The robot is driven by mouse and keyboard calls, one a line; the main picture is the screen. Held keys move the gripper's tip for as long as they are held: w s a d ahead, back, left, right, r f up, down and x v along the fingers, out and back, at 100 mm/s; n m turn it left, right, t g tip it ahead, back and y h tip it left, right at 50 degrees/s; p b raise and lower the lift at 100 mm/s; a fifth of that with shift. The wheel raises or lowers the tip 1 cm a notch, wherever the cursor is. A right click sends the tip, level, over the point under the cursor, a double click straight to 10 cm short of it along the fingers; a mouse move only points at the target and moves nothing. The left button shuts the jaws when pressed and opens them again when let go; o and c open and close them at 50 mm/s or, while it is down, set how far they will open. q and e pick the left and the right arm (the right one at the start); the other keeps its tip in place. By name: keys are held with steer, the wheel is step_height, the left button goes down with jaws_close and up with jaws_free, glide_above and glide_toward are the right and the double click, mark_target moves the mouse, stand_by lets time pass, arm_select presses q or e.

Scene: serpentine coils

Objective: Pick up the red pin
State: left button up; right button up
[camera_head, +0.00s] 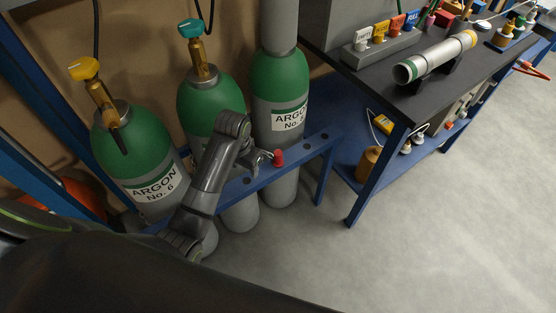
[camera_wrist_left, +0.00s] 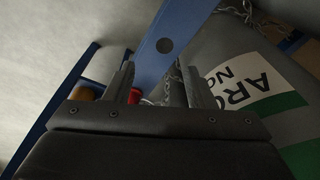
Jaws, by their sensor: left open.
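The red pin (camera_head: 278,157) stands at the blue rail (camera_head: 307,148) in front of the gas cylinders. My left gripper (camera_head: 262,159) is just left of the pin in the head view, with its jaws open. In the left wrist view the red pin (camera_wrist_left: 134,97) shows low between the two open fingers of my left gripper (camera_wrist_left: 160,85), close to the left finger. Its lower part is hidden by the gripper body there. I cannot tell whether a finger touches it. My right gripper is not in view.
Several green-topped argon cylinders (camera_head: 140,150) stand behind the rail, close to my left arm. A chain (camera_wrist_left: 235,10) hangs by a cylinder in the wrist view. A black workbench (camera_head: 455,75) with a metal tube (camera_head: 436,56) is at the right. The floor (camera_head: 430,230) in front is clear.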

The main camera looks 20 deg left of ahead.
arm_select(q)
step_height(320, 180, up, 11)
steer(key=m+g, duration=0.1)
steer(key=m, duration=0.1)
glide_above(278, 152)
steer(key=f+b, duration=0.1)
steer(key=f, duration=0.7)
steer(key=f+b, duration=0.1)
steer(key=f, duration=0.3)
steer(key=shift+a+b, duration=0.3)
steer(key=shift+b, duration=0.05)
steer(key=f, duration=0.3)
steer(key=f+b, duration=0.1)
steer(key=shift+d+f, duration=0.35)
steer(key=shift+f, duration=0.35)
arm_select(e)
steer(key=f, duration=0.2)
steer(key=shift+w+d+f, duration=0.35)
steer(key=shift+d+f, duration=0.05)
arm_select(q)
steer(key=c, duration=1)
jaws_close()
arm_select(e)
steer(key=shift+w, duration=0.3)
